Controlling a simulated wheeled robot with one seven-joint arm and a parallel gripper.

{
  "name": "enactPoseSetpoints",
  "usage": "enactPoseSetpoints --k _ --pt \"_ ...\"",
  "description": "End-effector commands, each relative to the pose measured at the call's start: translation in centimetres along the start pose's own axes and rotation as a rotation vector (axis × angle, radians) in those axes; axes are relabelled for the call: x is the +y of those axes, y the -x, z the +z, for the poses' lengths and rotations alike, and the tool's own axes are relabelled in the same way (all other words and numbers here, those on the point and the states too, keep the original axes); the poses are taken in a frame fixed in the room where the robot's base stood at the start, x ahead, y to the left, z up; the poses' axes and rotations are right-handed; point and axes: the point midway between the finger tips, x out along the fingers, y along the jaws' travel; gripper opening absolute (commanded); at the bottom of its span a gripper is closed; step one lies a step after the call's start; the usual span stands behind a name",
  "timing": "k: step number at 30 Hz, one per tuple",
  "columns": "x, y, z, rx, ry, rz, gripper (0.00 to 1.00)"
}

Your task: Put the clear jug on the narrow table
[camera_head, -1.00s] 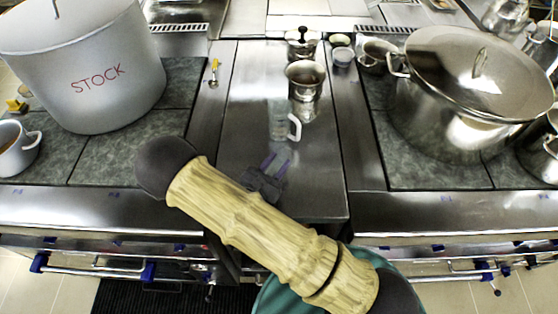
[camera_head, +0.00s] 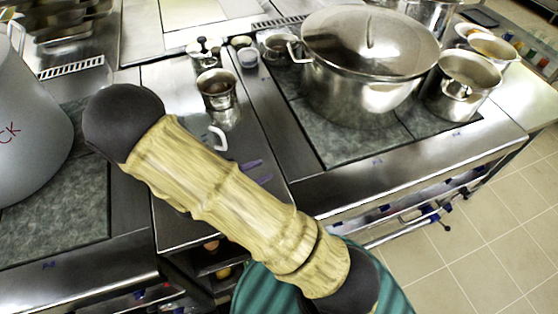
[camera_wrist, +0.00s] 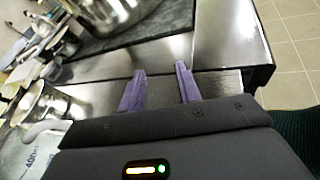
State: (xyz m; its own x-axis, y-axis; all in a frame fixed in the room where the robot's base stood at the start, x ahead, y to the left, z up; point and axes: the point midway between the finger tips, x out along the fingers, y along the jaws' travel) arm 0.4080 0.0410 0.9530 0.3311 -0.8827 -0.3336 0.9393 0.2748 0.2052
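The clear jug (camera_head: 221,141) stands on the steel counter between two hobs. In the head view only its white handle shows clearly; my arm covers most of the body. In the wrist view the jug (camera_wrist: 22,148) is at the lower left, with printed measuring marks, beside my gripper. My gripper (camera_wrist: 160,85) has its two purple fingers apart with nothing between them. In the head view the fingers (camera_head: 257,171) show just past my arm, on the handle side of the jug. I cannot pick out a narrow table for certain.
A metal pitcher (camera_head: 217,90) stands behind the jug. A large lidded pot (camera_head: 360,75) sits on the right hob, with a smaller pot (camera_head: 463,85) beside it. A big stockpot (camera_head: 30,130) is at the left. Open tiled floor (camera_head: 490,230) lies at the right.

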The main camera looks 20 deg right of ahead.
Motion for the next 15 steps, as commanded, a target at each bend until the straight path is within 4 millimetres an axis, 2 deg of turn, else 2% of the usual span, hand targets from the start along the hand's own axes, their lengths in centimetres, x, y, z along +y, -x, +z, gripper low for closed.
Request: enactPoseSetpoints --k 1,3,7,11,15 --pt "-1.3 -0.7 1.2 0.052 -0.072 -0.108 0.34" --pt "-3.2 -1.2 2.2 0.126 -0.170 -0.251 0.34" --pt "-6.0 -1.0 3.6 0.269 -0.377 -0.491 0.34" --pt "-7.5 -0.1 4.7 0.411 -0.612 -0.693 0.34" --pt "-7.6 1.1 6.1 0.557 -0.898 -0.865 0.34"
